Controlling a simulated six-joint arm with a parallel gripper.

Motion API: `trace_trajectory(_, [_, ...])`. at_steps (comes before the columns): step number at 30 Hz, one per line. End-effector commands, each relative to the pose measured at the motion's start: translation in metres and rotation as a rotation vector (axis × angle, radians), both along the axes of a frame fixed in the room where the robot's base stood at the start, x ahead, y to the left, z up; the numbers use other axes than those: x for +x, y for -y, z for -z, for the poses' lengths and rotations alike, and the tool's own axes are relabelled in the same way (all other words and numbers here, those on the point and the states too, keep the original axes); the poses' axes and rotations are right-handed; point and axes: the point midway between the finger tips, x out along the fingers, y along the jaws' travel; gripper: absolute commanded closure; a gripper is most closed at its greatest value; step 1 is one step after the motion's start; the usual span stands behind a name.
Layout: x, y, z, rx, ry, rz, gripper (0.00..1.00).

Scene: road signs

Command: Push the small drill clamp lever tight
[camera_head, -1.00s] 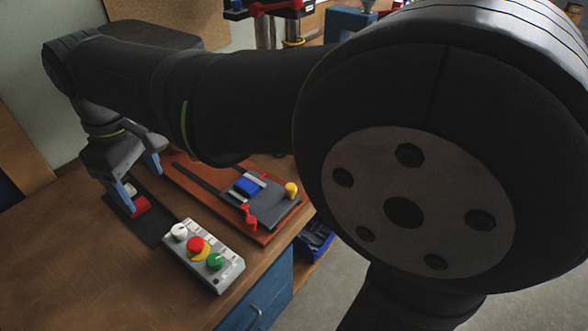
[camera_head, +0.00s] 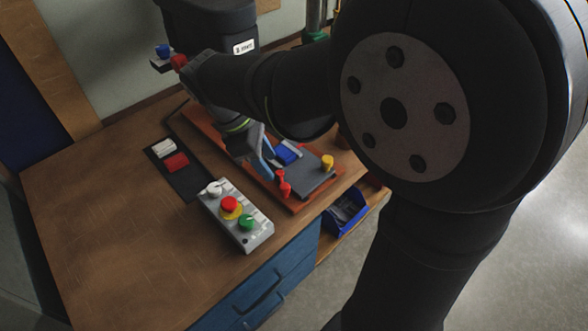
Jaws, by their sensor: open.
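A red lever (camera_head: 284,184) stands at the near edge of a grey plate on an orange-red base (camera_head: 305,205). It looks like a clamp lever, but I cannot tell how tight it is. A blue block (camera_head: 287,154) lies on the plate behind it. My gripper (camera_head: 265,165) is open and points down over the left part of the fixture, left of the blue block and just behind the red lever. I cannot tell whether a finger touches the block or the lever. My arm hides the back of the fixture.
A yellow knob (camera_head: 327,162) stands at the plate's right. A control box (camera_head: 236,214) with white, red and green knobs sits in front. A dark mat (camera_head: 186,184) holds a white and a red block. A blue bin (camera_head: 344,212) is beyond the bench edge. The left bench is clear.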

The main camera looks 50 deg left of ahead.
Motion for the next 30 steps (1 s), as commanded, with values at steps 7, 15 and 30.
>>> trace_trajectory(7, [0.014,0.014,0.047,-0.003,-0.001,0.001,0.55])
trace_trajectory(15, [0.021,0.021,0.073,0.0,0.0,0.001,0.55])
trace_trajectory(30, [0.022,0.022,0.075,0.001,0.0,0.001,0.91])
